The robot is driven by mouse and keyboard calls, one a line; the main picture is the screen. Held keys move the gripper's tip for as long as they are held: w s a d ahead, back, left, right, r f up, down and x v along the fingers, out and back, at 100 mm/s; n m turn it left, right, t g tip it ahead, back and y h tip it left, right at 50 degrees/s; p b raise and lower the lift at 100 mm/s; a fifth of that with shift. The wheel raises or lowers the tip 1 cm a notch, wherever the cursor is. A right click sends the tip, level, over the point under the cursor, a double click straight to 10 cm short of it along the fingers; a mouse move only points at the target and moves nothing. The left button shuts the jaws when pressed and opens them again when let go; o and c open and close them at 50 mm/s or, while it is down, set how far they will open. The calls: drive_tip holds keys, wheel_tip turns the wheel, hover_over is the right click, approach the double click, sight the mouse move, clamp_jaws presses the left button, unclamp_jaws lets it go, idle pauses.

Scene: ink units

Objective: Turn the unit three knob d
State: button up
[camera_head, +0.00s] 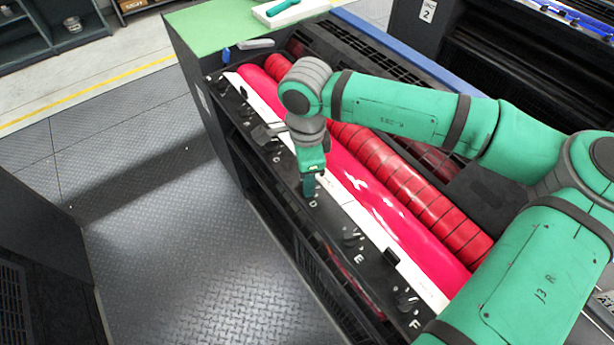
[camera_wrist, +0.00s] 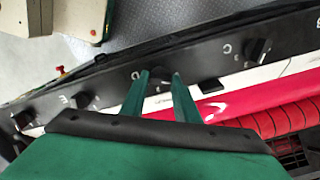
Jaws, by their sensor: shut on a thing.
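The black knob D (camera_wrist: 160,74) sits on the dark panel rail of the ink unit, beside a white letter D. My gripper (camera_wrist: 161,79) has its two green fingers on either side of this knob in the wrist view and is shut on it. In the head view my gripper (camera_head: 309,188) points down at the rail just above the letter D, and the fingers hide the knob. The exact angle of the knob is hard to tell.
Knob E (camera_head: 351,238) and knob F (camera_head: 406,301) lie along the same rail toward the lower right. Knob C (camera_wrist: 256,50) shows in the wrist view. A pink-red roller (camera_head: 385,220) runs beside the rail. The metal floor (camera_head: 180,220) to the left is clear.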

drive_tip(key=shift+n, duration=1.1)
drive_tip(key=o, duration=1)
drive_tip(key=shift+o, duration=0.2)
wheel_tip(320, 180, up, 11)
drive_tip(key=shift+w+f, duration=0.1)
